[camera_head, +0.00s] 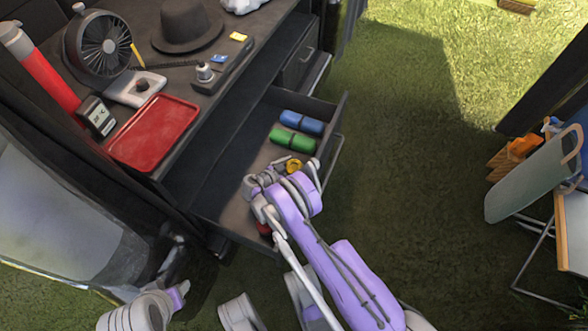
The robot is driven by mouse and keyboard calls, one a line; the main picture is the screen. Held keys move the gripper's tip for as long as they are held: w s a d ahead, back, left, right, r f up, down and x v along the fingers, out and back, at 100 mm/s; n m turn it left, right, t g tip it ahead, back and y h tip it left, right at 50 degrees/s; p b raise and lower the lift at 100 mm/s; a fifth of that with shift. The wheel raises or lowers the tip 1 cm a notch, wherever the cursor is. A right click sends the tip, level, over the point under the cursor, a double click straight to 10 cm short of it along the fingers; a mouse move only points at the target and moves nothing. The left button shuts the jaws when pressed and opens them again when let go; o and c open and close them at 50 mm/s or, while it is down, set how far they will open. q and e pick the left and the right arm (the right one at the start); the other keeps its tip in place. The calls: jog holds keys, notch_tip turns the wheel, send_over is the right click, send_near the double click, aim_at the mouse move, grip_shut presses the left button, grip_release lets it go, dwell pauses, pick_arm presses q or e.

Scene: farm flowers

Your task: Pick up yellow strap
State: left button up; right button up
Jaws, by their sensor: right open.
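The yellow strap (293,166) is a small rolled bundle in the open drawer (238,212), beside green and blue rolled straps. My right gripper (282,172) is open over the drawer, with its fingers spread close around the yellow strap. The gripper hides part of the strap, and I cannot tell whether it touches it. A red item (263,229) in the drawer is mostly hidden under my right arm. Part of my left arm, with what looks like its gripper (180,293), shows at the lower left; its jaws are not clear.
The green strap (292,139) and blue strap (302,122) lie farther back in the drawer. The counter above holds a red tray (154,132), a fan (101,46) and a dark hat (187,24).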

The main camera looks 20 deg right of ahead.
jog(key=c, duration=1.4)
jog(key=shift+o, duration=0.2)
jog(key=shift+r, duration=0.1)
